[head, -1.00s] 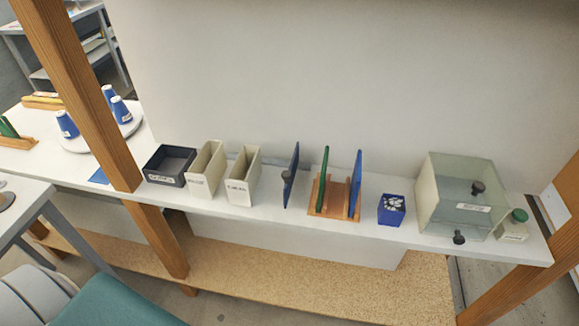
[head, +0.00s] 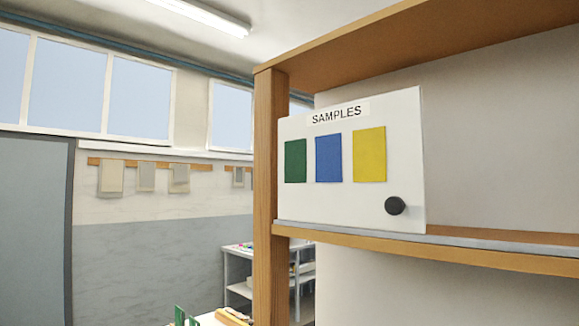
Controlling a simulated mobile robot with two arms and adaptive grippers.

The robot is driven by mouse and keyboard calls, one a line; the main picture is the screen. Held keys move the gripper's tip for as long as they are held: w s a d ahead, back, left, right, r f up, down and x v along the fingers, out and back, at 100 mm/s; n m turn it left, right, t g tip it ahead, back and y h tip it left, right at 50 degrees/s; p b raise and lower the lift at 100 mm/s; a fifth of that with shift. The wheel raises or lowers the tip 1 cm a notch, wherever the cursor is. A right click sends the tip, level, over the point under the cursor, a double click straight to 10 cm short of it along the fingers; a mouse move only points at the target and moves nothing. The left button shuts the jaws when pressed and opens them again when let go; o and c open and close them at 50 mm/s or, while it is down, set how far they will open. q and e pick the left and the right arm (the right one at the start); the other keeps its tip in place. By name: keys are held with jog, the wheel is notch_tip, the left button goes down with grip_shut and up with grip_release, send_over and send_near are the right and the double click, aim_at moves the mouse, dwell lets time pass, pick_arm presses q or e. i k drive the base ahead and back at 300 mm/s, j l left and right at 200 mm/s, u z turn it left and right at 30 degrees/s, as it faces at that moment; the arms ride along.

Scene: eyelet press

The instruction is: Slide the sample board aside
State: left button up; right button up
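The sample board (head: 350,205) is a white panel labelled "SAMPLES" in the head view. It carries a green, a blue and a yellow swatch. A round black knob (head: 396,205) sits at its lower right corner. The board stands upright on the front rail (head: 470,247) of a wooden shelf, with its left edge close to the wooden post. It hides the shelf space behind it. Neither of my grippers is in view.
The wooden post (head: 270,180) bounds the shelf on the left, and an upper shelf (head: 440,45) lies above. The rail to the right of the board is clear. A grey table (head: 237,252) with small items stands in the background.

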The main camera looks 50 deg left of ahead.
aim_at(359, 163)
jog(key=u, duration=1.15)
